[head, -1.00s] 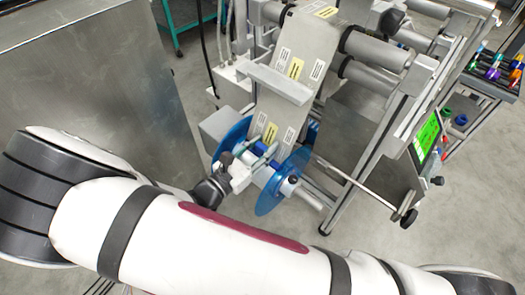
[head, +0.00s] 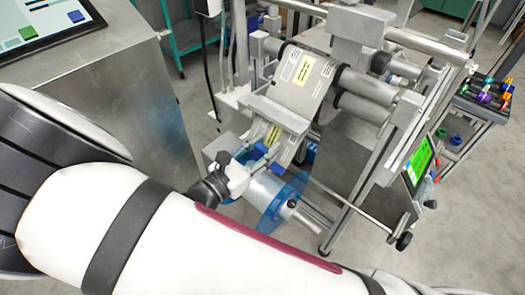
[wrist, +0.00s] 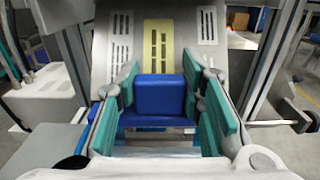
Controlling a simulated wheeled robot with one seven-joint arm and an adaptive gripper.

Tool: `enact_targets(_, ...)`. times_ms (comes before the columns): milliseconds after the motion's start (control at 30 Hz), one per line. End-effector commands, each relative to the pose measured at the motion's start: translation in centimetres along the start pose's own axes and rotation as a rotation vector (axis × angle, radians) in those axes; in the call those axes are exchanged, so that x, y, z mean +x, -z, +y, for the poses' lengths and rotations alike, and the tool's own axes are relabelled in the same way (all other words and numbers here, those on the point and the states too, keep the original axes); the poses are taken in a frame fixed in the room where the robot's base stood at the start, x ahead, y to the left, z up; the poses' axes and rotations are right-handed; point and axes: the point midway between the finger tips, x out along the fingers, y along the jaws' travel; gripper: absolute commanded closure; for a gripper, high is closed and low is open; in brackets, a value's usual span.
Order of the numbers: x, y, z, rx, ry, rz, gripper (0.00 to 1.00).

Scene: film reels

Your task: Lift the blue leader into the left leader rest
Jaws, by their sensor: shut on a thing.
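The blue leader shows in the wrist view as a blue block (wrist: 160,98) between the green pads of my gripper (wrist: 160,80), which is shut on it. In the head view, my gripper (head: 250,166) is at the machine's blue reel, with a bit of blue leader (head: 258,151) showing at its fingers. A pale labelled strip (head: 303,72) runs down from the rollers toward the leader. A grey crossbar (head: 275,113) lies across the strip just above my gripper. I cannot tell which part is the left leader rest.
The transparent blue reel flange (head: 272,222) stands close beside my gripper. A metal cabinet (head: 150,115) is at the left. A green-screen panel (head: 418,162) is at the right. A rack of coloured items (head: 488,92) stands farther right.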

Motion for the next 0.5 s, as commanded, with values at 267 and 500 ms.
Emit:
enact_targets(267,-0.07,-0.11,0.01,0.0,0.0,0.0,0.97)
enact_targets(500,-0.49,-0.93,0.03,0.001,0.0,0.001,0.97)
